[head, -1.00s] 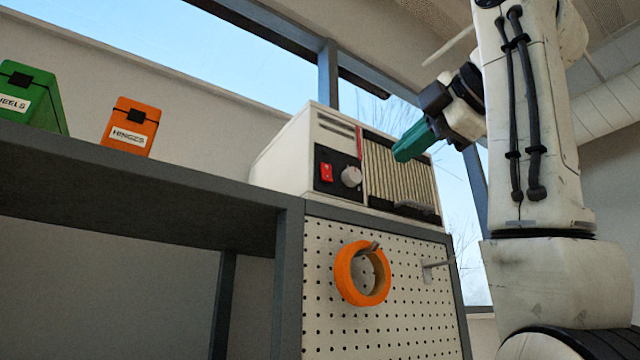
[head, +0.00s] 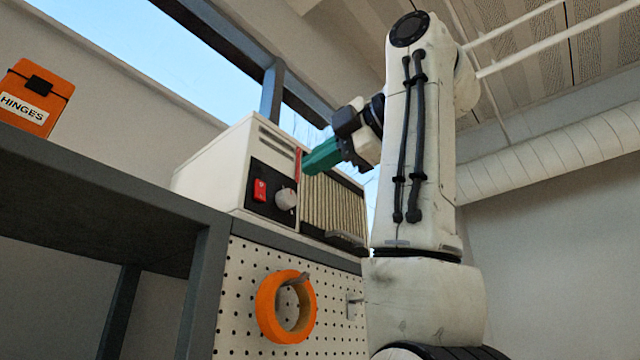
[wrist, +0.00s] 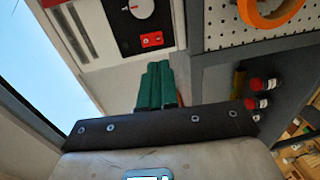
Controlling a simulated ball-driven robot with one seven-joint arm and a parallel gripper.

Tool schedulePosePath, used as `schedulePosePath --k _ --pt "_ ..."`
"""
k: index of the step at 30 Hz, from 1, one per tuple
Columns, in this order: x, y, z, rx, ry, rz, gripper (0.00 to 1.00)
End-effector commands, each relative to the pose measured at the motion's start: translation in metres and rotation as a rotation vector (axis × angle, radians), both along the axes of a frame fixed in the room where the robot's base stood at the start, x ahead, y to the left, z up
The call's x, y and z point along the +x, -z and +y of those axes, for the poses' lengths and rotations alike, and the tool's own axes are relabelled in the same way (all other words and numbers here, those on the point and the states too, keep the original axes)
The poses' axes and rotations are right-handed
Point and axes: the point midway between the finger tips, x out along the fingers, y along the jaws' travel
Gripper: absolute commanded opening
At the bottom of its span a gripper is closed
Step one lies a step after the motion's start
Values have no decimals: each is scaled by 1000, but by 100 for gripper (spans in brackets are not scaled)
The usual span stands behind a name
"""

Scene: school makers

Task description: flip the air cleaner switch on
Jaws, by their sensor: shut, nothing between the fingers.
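The air cleaner (head: 215,175) is a white box with a pale ribbed grille and a black control panel. On the panel are a red switch (head: 260,190) and a grey knob (head: 286,199) to its right. I cannot tell the switch's position. My gripper (head: 306,168) has green fingers, shut and empty. In the head view they appear above and right of the switch and knob, overlapping the grille's left end. In the wrist view the red switch (wrist: 152,40) lies just beyond the fingertips (wrist: 158,64), with a visible gap. The knob (wrist: 141,8) is at the top edge.
The cleaner stands on a grey-framed cabinet with a white pegboard (head: 240,285). An orange tape roll (head: 286,307) hangs there, beside a peg (head: 353,306). An orange HINGES box (head: 35,95) sits on the shelf (head: 100,185) at left. Red-capped bottles (wrist: 257,84) show in the wrist view.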

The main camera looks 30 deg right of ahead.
Motion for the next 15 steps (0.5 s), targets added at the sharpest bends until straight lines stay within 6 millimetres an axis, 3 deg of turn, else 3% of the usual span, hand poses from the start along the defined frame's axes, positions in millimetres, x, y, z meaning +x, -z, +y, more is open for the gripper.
schedulePosePath --k 9,15 --pt "61 5 20 0 -2 4 0" --pt "87 9 29 -1 -1 2 0"
